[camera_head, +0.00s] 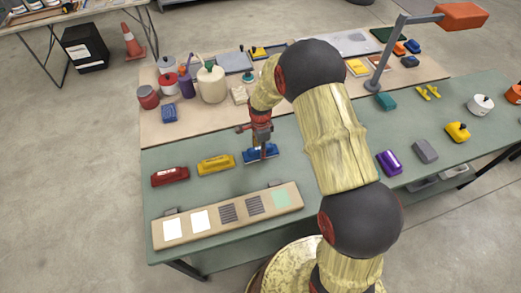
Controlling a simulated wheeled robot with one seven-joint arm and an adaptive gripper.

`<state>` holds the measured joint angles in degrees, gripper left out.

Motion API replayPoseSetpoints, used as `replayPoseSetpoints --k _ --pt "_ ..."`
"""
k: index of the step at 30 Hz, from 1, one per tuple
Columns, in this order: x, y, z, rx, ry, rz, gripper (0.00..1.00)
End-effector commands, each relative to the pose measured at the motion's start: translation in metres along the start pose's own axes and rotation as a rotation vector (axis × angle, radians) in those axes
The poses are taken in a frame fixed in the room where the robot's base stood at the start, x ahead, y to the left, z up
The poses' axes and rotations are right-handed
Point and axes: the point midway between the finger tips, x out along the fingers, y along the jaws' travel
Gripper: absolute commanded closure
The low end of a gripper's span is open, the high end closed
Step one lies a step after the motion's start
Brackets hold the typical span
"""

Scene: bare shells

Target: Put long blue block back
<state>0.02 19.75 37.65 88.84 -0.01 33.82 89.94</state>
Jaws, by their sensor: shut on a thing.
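The long blue block (250,156) is on or just above the green part of the table, left of my arm. My gripper (264,151) points down over it and is shut on it, with a finger in front of its near side. I cannot tell whether the block touches the table. A long red block (170,177) and a long yellow block (216,165) lie in a row to its left.
A tan board (160,236) with several swatches lies along the near edge. A red jar (148,97), small blue block (169,113) and cream container (211,86) stand behind. A purple block (389,163) is right of my arm. A lamp (384,60) stands at back right.

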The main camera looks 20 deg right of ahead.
Motion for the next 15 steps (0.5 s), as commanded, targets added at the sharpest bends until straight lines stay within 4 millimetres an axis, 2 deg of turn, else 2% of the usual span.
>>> replayPoseSetpoints --k 8,9,15 --pt "0.0026 -0.0003 0.0001 0.0 0.0 -0.001 0.83" --pt "0.0018 -0.0001 0.0001 0.0 0.0 0.0 0.6" --pt "0.0015 0.0 0.0001 0.0 0.0 0.0 0.49"
